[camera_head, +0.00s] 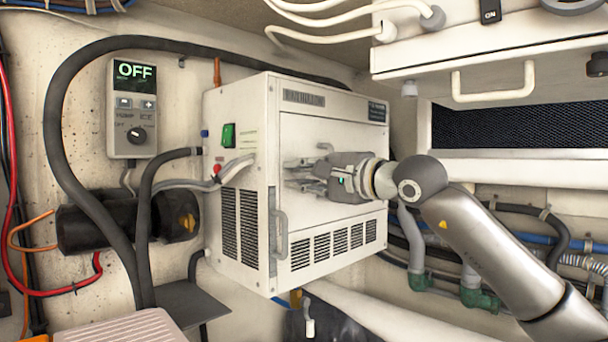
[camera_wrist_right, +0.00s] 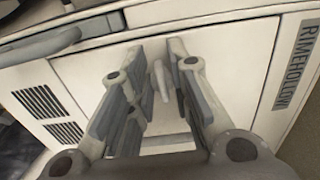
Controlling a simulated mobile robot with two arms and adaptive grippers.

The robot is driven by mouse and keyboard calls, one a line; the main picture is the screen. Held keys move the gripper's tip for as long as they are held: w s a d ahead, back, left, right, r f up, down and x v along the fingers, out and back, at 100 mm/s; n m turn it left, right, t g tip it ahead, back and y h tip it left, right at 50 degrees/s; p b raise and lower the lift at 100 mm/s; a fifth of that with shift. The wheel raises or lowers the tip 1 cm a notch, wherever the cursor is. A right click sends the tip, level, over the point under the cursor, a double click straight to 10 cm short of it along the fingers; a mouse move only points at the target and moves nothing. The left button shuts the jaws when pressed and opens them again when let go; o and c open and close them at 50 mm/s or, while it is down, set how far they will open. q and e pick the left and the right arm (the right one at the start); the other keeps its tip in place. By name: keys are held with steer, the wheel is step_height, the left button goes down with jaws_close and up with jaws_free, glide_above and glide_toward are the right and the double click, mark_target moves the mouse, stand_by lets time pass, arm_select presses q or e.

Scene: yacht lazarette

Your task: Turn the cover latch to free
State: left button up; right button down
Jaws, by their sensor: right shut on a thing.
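The cover latch (camera_wrist_right: 160,82) is a small pale lever on the front panel of a white box-shaped unit (camera_head: 230,100). In the right wrist view it stands between the two fingers of my right gripper (camera_wrist_right: 165,60). In the head view my right gripper (camera_head: 298,175) reaches in from the right against the front panel (camera_head: 345,215), shut on the latch, and mostly hides it. The latch's exact angle is hard to tell in the head view. My left gripper is not in view.
A grey handle (camera_head: 281,235) sits at the panel's left edge, with vent slots (camera_head: 335,245) below. A control box (camera_head: 132,110) reading OFF hangs on the left wall near a thick black hose (camera_head: 55,130). A white cabinet with a handle (camera_head: 493,93) overhangs at upper right.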

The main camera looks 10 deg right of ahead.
steer(key=shift+f, duration=0.1)
steer(key=c, duration=1.6)
jaws_free()
steer(key=v, duration=1.2)
